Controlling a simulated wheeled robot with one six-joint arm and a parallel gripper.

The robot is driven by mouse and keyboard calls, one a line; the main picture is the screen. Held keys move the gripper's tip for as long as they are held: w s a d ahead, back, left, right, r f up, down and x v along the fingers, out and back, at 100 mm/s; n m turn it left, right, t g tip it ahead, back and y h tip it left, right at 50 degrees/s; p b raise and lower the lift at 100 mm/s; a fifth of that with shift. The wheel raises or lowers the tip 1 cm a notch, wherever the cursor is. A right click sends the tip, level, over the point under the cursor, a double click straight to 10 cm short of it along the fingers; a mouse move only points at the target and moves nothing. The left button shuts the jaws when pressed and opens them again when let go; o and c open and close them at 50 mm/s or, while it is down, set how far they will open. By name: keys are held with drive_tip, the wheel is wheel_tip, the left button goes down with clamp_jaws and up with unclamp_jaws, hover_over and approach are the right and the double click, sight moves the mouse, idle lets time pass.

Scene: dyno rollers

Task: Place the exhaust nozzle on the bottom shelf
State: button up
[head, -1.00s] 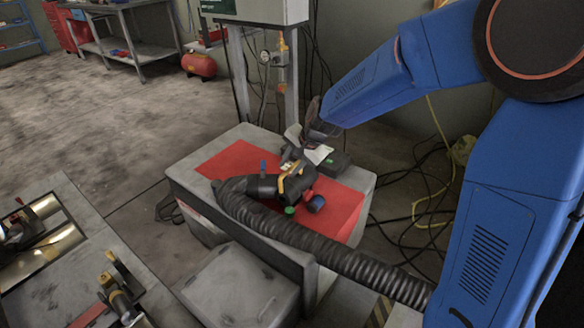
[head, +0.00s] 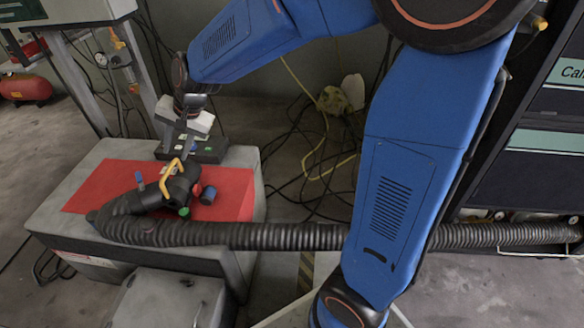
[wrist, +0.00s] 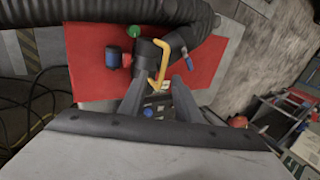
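The exhaust nozzle (head: 150,197) is a dark pipe piece with a yellow handle (head: 171,180) and blue, green and red knobs. It lies on a red mat on a grey cart, joined to a ribbed black hose (head: 270,236). In the wrist view the nozzle (wrist: 148,53) is just beyond my gripper (wrist: 160,88), whose two fingers are apart with the yellow handle close to the gap. I cannot tell whether they touch it. In the head view my gripper (head: 178,158) points down behind the handle. A dark rack (head: 530,150) with a low level stands at right; its bottom shelf is only partly visible.
The grey cart (head: 85,195) has a black box (head: 208,150) at its back. The hose runs right, behind my arm, to the rack's low wire-edged level (head: 545,240). Cables (head: 310,160) lie on the floor behind. A grey box (head: 165,298) stands in front of the cart.

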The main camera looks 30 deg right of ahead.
drive_tip(key=s+d+r+n+h, duration=0.1)
drive_tip(key=s+d+n+h, duration=0.1)
drive_tip(key=s+d, duration=0.8)
drive_tip(key=s+d+r+n+t+h, duration=0.1)
drive_tip(key=s+d+n, duration=0.4)
drive_tip(key=s+d, duration=0.6)
drive_tip(key=s+h, duration=0.1)
drive_tip(key=s, duration=0.7)
drive_tip(key=shift+d+r, duration=0.25)
drive_tip(key=shift+r, duration=0.1)
drive_tip(key=shift+o, duration=0.4)
drive_tip(key=shift+s+d+f, duration=0.15)
drive_tip(key=shift+s+d, duration=0.15)
drive_tip(key=shift+s, duration=0.1)
drive_tip(key=shift+a, duration=0.1)
